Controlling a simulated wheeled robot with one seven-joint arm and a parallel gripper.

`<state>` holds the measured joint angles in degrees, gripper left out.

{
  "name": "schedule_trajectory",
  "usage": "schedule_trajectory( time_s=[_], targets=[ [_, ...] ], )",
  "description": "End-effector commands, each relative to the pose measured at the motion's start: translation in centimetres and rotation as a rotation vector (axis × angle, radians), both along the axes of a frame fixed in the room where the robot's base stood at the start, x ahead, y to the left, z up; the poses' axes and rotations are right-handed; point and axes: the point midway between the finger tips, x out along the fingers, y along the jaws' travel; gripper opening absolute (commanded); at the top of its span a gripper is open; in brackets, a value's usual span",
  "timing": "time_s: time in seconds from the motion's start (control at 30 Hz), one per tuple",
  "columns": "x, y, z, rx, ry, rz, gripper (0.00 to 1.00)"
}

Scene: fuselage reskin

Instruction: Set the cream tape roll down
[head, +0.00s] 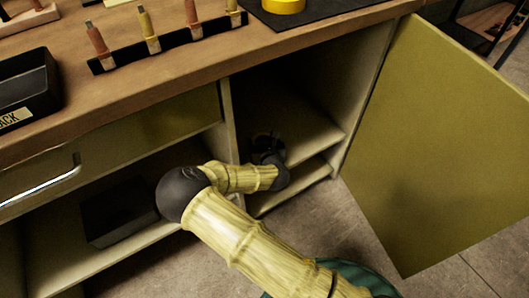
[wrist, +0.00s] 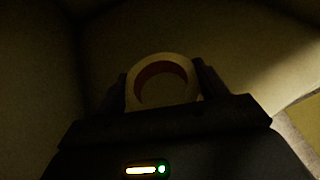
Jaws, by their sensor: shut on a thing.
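The cream tape roll (wrist: 137,99) shows in the wrist view as a pale ring with a dark reddish-brown inner core. My gripper (wrist: 162,96) is shut on it, one dark finger at each side. In the head view my arm reaches into the open cupboard, and my gripper (head: 266,143) is a dark shape inside the right compartment, above its shelf (head: 318,140). The roll cannot be made out in the head view. The wrist view is very dim, so I cannot tell whether the roll touches the shelf.
The olive cupboard door (head: 450,140) stands open at the right. A dark box (head: 118,212) sits in the left lower compartment. On the worktop are a black tray (head: 25,90), a tool rack (head: 170,42) and a yellow roll (head: 283,5) on a dark mat (head: 325,12).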

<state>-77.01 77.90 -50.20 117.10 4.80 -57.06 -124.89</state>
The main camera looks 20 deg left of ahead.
Motion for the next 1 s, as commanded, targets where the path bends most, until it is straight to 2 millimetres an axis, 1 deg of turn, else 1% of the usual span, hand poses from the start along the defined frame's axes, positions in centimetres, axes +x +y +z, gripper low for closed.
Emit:
schedule_trajectory(
  time_s=[0.13, 0.23, 0.43, 0.53, 0.67, 0.83, 0.97, 1.0],
  targets=[
    [0.1, -0.1, 0.1, 0.000, 0.000, -0.002, 0.46],
    [0.1, -0.2, -0.5, -0.001, 0.001, -0.003, 0.46],
    [-0.2, 0.2, -3.9, 0.000, 0.001, 0.005, 0.46],
    [-0.4, 0.7, -4.9, 0.000, 0.000, 0.013, 0.46],
    [-0.5, 0.8, -5.0, 0.001, 0.000, 0.016, 0.46],
    [-0.3, 0.5, -4.9, 0.000, 0.000, 0.009, 0.46],
    [-0.1, 0.2, -5.2, -0.001, 0.000, 0.004, 0.46],
    [-0.1, 0.1, -5.2, 0.000, 0.000, 0.002, 0.78]
  ],
)
